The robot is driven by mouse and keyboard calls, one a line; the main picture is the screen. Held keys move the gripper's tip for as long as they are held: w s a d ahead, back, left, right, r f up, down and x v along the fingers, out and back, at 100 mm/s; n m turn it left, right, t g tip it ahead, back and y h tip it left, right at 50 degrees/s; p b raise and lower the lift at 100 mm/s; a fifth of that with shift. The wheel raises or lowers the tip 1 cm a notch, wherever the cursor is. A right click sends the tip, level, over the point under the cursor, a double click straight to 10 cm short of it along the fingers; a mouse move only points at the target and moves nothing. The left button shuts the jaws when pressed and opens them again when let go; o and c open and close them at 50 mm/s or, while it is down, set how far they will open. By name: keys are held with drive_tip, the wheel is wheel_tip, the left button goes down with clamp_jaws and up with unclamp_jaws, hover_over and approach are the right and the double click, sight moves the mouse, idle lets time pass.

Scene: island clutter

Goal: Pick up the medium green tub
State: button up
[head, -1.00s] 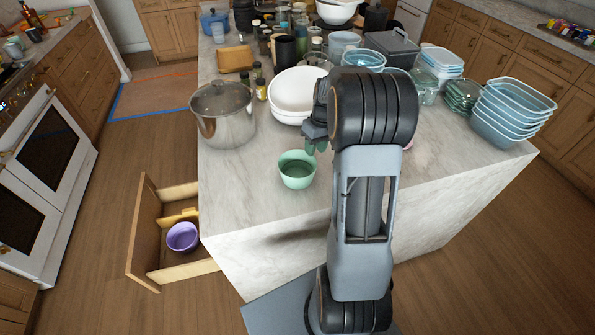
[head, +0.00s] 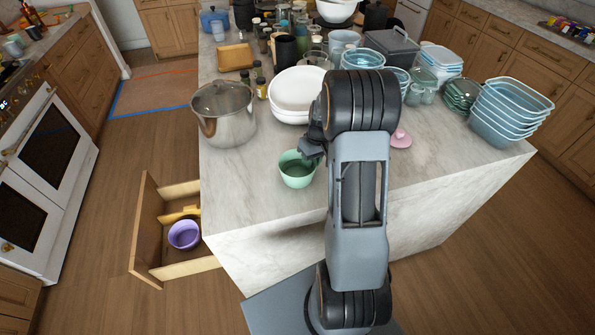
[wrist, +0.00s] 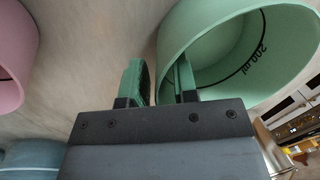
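The green tub (head: 296,172) stands upright near the front of the island's marble top. My gripper (head: 311,153) is low at the tub's right rear rim in the head view. In the wrist view the tub (wrist: 250,35) fills the upper right, its mouth facing the camera and "200 ml" marked inside. There my gripper (wrist: 160,80) is open, with green finger pads. The right finger appears inside the tub's mouth and the left finger outside, with the near wall between them. I see a gap left of the wall; contact is unclear.
A pink tub (head: 401,138) sits right of my arm. A steel pot (head: 223,118) and white bowls (head: 296,92) stand behind the green tub. Stacked blue containers (head: 510,110) are at right. An open drawer (head: 150,235) holds a purple bowl (head: 184,235). The counter left of the tub is clear.

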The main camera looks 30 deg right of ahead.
clamp_jaws()
drive_tip(key=shift+r, duration=0.1)
